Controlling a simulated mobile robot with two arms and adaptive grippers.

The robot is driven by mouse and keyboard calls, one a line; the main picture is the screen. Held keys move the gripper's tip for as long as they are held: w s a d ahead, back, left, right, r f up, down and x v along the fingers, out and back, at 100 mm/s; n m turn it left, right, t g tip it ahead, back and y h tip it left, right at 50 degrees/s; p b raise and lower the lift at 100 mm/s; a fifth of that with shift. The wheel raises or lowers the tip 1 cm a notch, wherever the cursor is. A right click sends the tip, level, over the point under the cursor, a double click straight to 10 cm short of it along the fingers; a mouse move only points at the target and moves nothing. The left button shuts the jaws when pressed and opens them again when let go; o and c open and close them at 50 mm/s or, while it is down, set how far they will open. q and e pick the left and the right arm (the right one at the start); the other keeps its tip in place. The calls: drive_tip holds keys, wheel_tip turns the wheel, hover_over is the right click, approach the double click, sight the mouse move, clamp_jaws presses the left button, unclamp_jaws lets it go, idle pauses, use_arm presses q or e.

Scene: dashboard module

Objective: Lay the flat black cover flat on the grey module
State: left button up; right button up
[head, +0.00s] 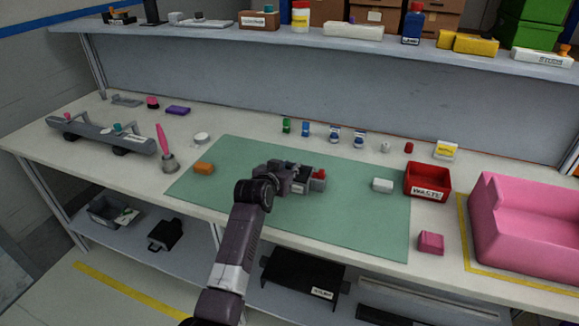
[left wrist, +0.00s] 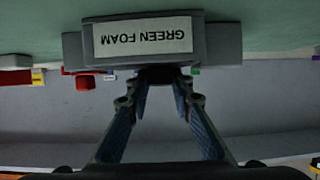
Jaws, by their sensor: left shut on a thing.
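The grey module (left wrist: 219,43) shows in the left wrist view with an upside-down white label reading GREEN FOAM. In the head view it sits on the green mat, partly hidden by my left gripper (head: 290,177). In the left wrist view the fingers of my left gripper (left wrist: 161,88) close on a small dark piece (left wrist: 160,75) at the module's edge. This seems to be the black cover, mostly hidden; I cannot tell whether it lies flat or touches the module. My right gripper is not in view.
A red WASTE bin (head: 428,181), a white block (head: 382,185) and a pink tub (head: 528,215) are to the right. Several small bottles stand behind the mat. The mat's (head: 345,225) front right is clear.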

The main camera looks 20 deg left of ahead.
use_arm(q)
drive_tip(key=shift+f, duration=0.1)
drive_tip(key=o, duration=1.1)
drive_tip(key=shift+s, duration=0.55)
drive_tip(key=v, duration=1.1)
drive_tip(key=shift+r, duration=0.25)
